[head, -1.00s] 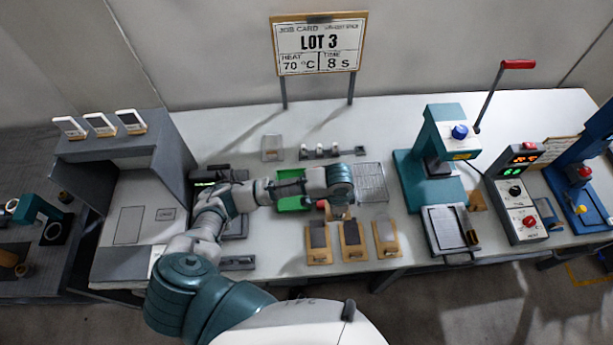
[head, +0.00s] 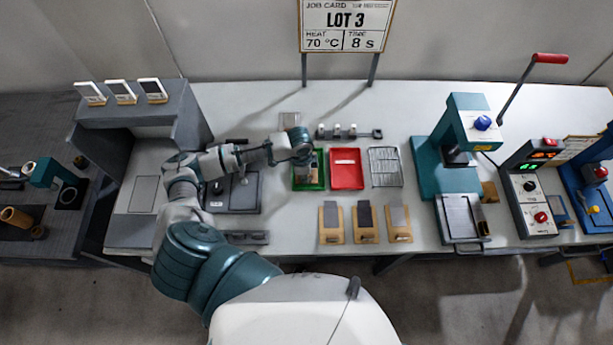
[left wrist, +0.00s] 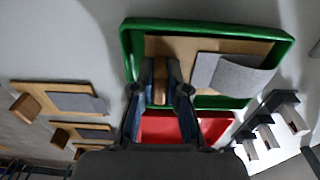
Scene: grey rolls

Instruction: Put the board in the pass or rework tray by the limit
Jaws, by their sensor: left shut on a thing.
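My left gripper (head: 305,162) is over the green tray (head: 297,183). In the left wrist view its fingers (left wrist: 160,92) are shut on the wooden block of a board. That board (left wrist: 185,46) is light wood with a grey sheet whose one edge looks curled up. It lies within the outline of the green tray (left wrist: 128,60); I cannot tell whether it touches the tray floor. The red tray (head: 347,170) is empty beside the green one, and shows below it in the left wrist view (left wrist: 160,128). My right gripper is out of view.
Several wooden boards with sheets, one of them here (head: 365,235), lie along the front edge. A wire rack (head: 385,167) is right of the red tray. A dark device (head: 238,195) is left of the trays. A teal press (head: 430,165) stands right. The job card (head: 346,22) reads LOT 3, 70 °C, 8 s.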

